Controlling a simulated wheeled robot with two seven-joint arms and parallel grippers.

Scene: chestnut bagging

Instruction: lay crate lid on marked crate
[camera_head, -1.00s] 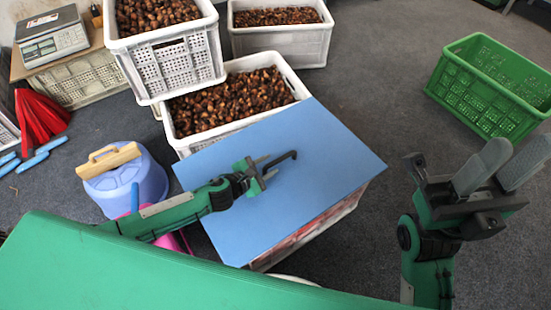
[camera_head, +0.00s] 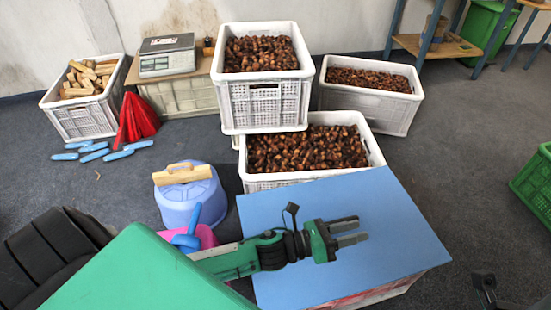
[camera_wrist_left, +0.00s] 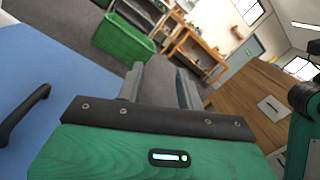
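A flat blue panel (camera_head: 395,215), which looks like the crate lid, lies level over a box with red-and-white sides (camera_head: 375,296) at the front middle. Most of that box is hidden under it. A black handle stands on the panel (camera_wrist_left: 25,112) at the left of the left wrist view. My left gripper (camera_head: 352,232) is over the panel, pointing right, its two fingers apart and empty, clear of the handle. Only a dark piece of my right gripper (camera_head: 485,290) shows at the lower right edge, so its fingers cannot be judged.
Behind the panel stand white crates of chestnuts (camera_head: 265,105), one on another, and a third crate (camera_head: 370,118) to the right. A blue tub (camera_head: 190,200) is left of the panel. A green crate (camera_head: 537,185) is at the right edge. Floor between is free.

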